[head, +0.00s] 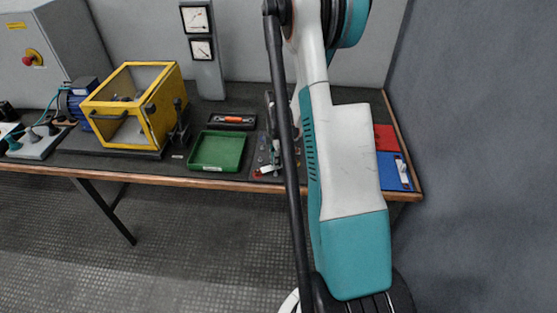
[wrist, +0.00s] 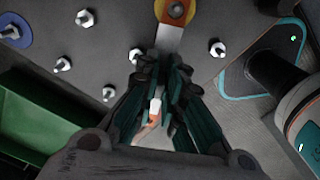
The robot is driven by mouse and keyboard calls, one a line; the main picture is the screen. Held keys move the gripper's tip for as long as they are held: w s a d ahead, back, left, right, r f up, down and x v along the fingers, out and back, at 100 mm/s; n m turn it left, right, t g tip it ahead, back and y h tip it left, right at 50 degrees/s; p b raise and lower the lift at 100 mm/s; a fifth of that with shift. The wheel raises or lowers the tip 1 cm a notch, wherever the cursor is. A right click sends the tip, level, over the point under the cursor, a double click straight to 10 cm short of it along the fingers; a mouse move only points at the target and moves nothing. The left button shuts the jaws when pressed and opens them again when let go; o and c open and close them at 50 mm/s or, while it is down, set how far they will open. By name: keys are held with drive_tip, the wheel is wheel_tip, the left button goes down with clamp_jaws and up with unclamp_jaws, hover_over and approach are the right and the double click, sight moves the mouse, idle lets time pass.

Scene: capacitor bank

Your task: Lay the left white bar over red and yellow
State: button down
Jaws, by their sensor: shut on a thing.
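In the wrist view my gripper (wrist: 166,88) is shut on a white bar (wrist: 168,39). The bar runs away from the fingers to an orange end at the top edge, over a yellow disc (wrist: 188,14). Whether that end rests on the disc or hovers above it, I cannot tell. An orange piece (wrist: 151,122) shows below the fingers, partly hidden by them; whether it is the bar's other end is unclear. No red mark is clear in the wrist view. In the head view my arm hides most of the gripper; a small white piece (head: 266,169) shows beside a red spot (head: 257,174).
Several bolts, one (wrist: 85,18) among them, stand up from the dark board; a blue disc (wrist: 14,31) lies at left. A green tray (head: 218,151) sits left of the gripper. A dark cylinder (wrist: 264,77) stands at right. Red (head: 384,138) and blue (head: 393,172) mats lie at the bench's right end.

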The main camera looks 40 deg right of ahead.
drive_tip(key=shift+f, duration=0.2)
drive_tip(key=c, duration=1.6)
unclamp_jaws()
drive_tip(key=shift+c, duration=0.2)
wheel_tip(320, 180, up, 12)
